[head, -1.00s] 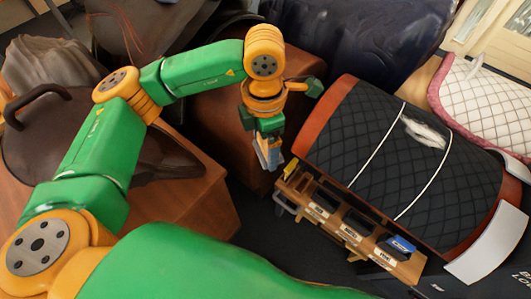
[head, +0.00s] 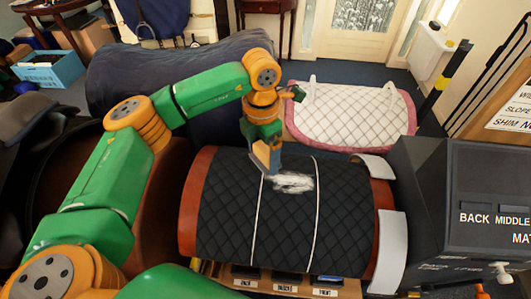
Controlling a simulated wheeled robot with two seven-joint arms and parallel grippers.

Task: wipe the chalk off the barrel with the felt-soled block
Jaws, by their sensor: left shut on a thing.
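The barrel (head: 225,220) is covered in black quilting, with red-brown ends and two white lines across it. A white chalk smear (head: 296,183) lies on its upper side, around and between the lines. My left gripper (head: 267,160) is over the barrel's far upper part, at the left edge of the chalk. It is shut on the block (head: 261,164), of which a small blue-grey and tan part shows. The felt sole is hidden, and I cannot tell whether it touches the barrel. My right gripper is not in view.
A wooden rack (head: 240,275) with labelled slots stands at the barrel's near side. A dark labelled cabinet (head: 440,180) and a white curved panel (head: 391,240) are at the right. A white quilted pad with pink edging (head: 350,112) lies behind.

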